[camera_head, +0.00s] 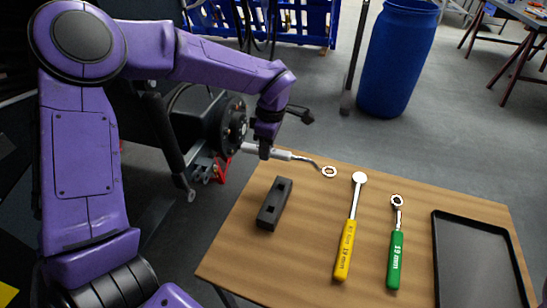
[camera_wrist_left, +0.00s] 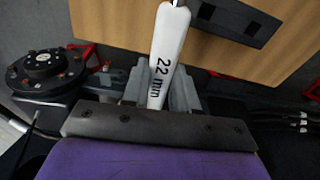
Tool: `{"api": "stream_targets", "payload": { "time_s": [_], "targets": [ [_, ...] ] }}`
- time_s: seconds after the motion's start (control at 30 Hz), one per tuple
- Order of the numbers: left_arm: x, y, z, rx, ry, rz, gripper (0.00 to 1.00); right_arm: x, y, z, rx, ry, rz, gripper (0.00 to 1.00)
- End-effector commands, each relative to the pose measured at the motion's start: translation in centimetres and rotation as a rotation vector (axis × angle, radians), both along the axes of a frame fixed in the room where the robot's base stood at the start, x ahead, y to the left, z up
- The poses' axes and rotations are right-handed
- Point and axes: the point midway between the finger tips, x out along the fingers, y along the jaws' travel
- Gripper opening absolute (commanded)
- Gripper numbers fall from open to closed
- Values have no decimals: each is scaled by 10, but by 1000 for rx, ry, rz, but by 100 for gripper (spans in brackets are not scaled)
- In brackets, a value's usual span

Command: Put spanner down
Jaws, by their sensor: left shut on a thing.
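A white-handled spanner (camera_head: 279,154) with a ring end is held in my left gripper (camera_head: 266,151). In the left wrist view the handle (camera_wrist_left: 167,50) reads 22 mm and sits between the fingers of the gripper (camera_wrist_left: 163,92). In the head view the spanner's ring end points right, over the far left edge of the wooden table (camera_head: 305,257). My right gripper is not seen.
A dark block with slots (camera_head: 274,204) lies on the table's left part; it also shows in the wrist view (camera_wrist_left: 228,20). A black tray (camera_head: 473,265) is at the right. A wheel hub (camera_head: 232,124) stands behind my left gripper. A blue barrel (camera_head: 397,58) stands beyond the table.

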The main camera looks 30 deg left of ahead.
Motion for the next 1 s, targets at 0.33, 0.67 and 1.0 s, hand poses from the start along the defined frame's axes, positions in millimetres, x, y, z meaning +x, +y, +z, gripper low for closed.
{"api": "stream_targets", "payload": {
  "time_s": [0.33, 0.67, 1.0],
  "targets": [
    [36, 13, -53, 2, 5, 1, 0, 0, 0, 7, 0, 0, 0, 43],
    [36, 13, -79, -1, 0, 2, 0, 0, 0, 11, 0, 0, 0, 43],
    [35, 13, -83, -1, 3, 2, 54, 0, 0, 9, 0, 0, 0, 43]
  ]
}}
